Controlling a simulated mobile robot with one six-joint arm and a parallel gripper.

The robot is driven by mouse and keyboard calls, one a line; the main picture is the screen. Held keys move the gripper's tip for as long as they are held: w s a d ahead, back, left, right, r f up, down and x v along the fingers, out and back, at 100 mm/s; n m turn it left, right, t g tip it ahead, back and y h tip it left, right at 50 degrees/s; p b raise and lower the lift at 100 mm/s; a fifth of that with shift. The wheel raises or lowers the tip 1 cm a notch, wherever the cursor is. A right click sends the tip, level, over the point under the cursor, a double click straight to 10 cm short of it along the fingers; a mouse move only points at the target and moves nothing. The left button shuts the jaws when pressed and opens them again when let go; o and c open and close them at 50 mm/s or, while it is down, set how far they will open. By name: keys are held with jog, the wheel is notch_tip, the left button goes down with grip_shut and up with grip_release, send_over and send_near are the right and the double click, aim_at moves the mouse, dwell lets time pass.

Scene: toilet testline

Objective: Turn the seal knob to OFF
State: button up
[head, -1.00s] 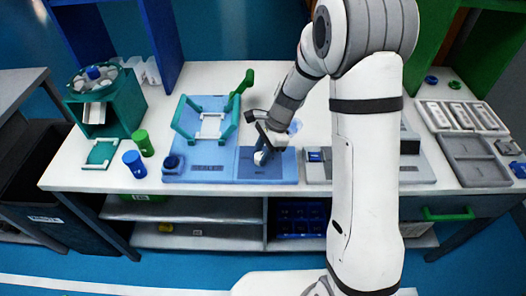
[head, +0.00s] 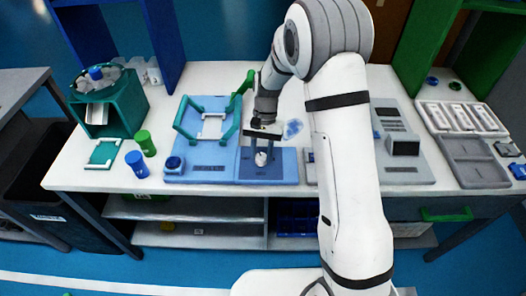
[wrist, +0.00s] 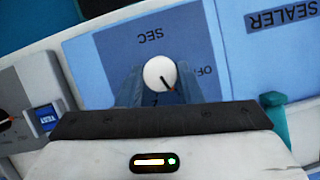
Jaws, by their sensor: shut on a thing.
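The seal knob is a white round knob (head: 261,159) with a dark pointer line, on the dark blue panel (head: 268,178) right of the SEALER label. In the wrist view the knob (wrist: 159,72) sits centrally, its pointer running from the middle toward the lower right. Upside-down "SEC" lettering stands above it and a partly hidden "OF" to its right. My gripper (head: 262,152) points down from above, its fingers shut on the knob's sides. In the wrist view the two bluish fingers (wrist: 160,92) flank the knob.
The light blue sealer base with a teal frame (head: 208,125) and a green lever (head: 243,82) stands left of my gripper. A grey device (head: 404,160) stands right. Green (head: 146,142) and blue (head: 137,164) cups stand at the left.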

jog(key=n+h, duration=0.1)
jog(key=n, duration=0.1)
jog(key=n+h, duration=0.1)
jog(key=n, duration=0.2)
jog(key=shift+a+n, duration=0.2)
jog(key=shift+n, duration=0.1)
jog(key=n+h, duration=0.1)
jog(key=n, duration=0.1)
jog(key=n+h, duration=0.1)
jog(key=n, duration=0.2)
jog(key=shift+s+a+t, duration=0.1)
jog(key=shift+t, duration=0.3)
jog(key=shift+n, duration=0.4)
jog(key=o, duration=1)
jog(key=v, duration=0.7)
jog(key=shift+a+r+b, duration=0.15)
jog(key=shift+r+b, duration=0.15)
jog(key=shift+r, duration=0.05)
